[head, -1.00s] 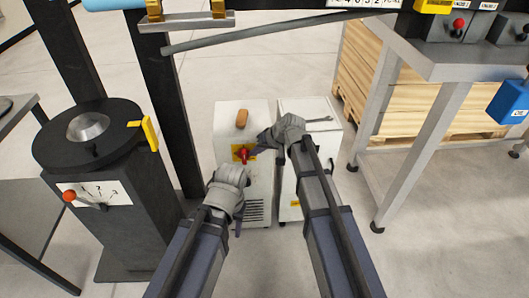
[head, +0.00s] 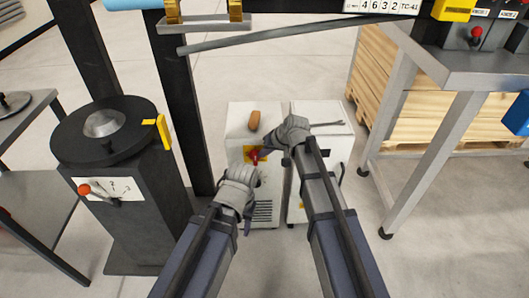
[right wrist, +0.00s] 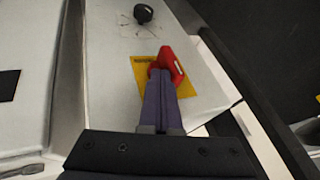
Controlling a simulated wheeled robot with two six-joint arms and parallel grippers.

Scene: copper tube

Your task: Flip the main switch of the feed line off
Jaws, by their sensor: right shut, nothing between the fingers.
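The main switch is a red rotary handle (right wrist: 170,66) on a yellow plate (right wrist: 187,88), on a white cabinet (head: 235,125). In the head view the red handle (head: 253,155) shows between my two grippers, partly covered. My right gripper (head: 267,145) is shut and empty. In the right wrist view its fingertips (right wrist: 160,76) are right against the lower left side of the handle, which stands tilted; I cannot tell whether they press on it. My left gripper (head: 246,212) is low in front of the cabinet, its fingers mostly hidden.
A second white cabinet (head: 325,145) stands just right of the first. A brown object (head: 254,120) lies on the first cabinet. A black machine (head: 140,190) with a red-knobbed lever stands left, a steel bench (head: 450,110) right.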

